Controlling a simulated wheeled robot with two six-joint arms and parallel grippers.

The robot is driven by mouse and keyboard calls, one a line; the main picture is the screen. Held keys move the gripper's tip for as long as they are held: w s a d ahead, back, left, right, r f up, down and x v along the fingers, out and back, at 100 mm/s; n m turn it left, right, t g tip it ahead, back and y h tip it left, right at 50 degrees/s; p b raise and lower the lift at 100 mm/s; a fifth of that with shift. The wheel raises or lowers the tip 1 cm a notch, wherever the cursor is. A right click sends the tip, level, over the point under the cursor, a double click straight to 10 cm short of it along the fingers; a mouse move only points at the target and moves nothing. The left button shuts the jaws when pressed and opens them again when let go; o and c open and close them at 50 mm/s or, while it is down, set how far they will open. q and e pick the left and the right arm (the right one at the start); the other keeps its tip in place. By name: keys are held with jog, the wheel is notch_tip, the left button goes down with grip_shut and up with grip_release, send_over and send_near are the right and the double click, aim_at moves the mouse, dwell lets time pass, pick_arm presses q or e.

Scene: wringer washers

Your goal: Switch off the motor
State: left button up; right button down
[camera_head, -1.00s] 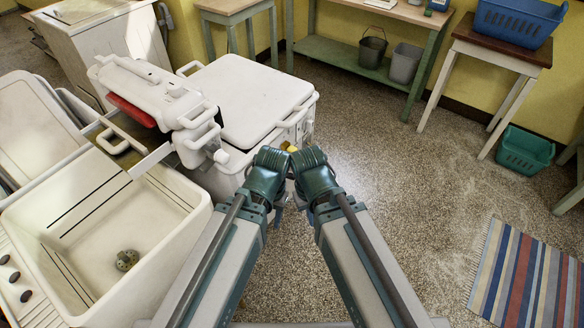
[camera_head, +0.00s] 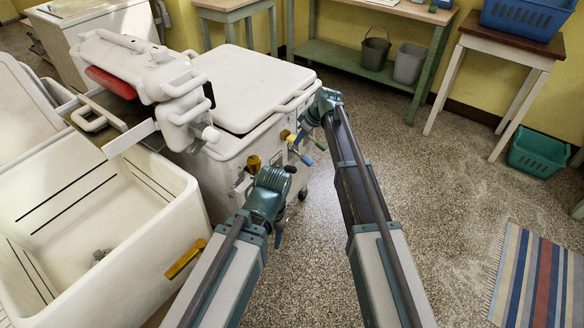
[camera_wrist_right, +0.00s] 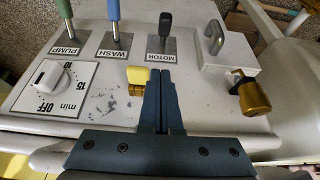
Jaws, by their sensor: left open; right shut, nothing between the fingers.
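The white washer (camera_head: 241,146) stands left of centre in the head view. In the right wrist view its panel carries a MOTOR plate (camera_wrist_right: 176,47) with a black-knobbed motor lever (camera_wrist_right: 165,24), which points to the picture's top. The black knob also shows in the head view (camera_head: 290,169). My right gripper (camera_wrist_right: 160,74) is shut and empty, its tips just below the MOTOR plate in the picture; I cannot tell whether they touch. It is at the washer's front in the head view (camera_head: 318,112). My left gripper (camera_head: 268,192) is lower, before the panel; its fingers are mostly hidden.
Beside the motor lever are the blue WASH lever (camera_wrist_right: 114,12), green PUMP lever (camera_wrist_right: 66,12), timer knob (camera_wrist_right: 51,76), yellow part (camera_wrist_right: 140,75), metal handle (camera_wrist_right: 213,38) and brass knob (camera_wrist_right: 252,97). A sink (camera_head: 165,215) stands at left. Open floor (camera_head: 430,190) lies right.

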jog(key=shift+r, duration=0.1)
jog(key=shift+f, duration=0.2)
jog(key=b, duration=0.9)
send_over(289, 166)
notch_tip(289, 166, down, 9)
jog(key=shift+s+d+r, duration=0.1)
jog(key=shift+d, duration=0.05)
jog(key=f+b, duration=0.3)
jog(key=shift+s+d, duration=0.3)
jog(key=shift+s+d+f+b, duration=0.1)
jog(key=shift+d+f+b, duration=0.05)
jog(key=shift+f+b, duration=0.25)
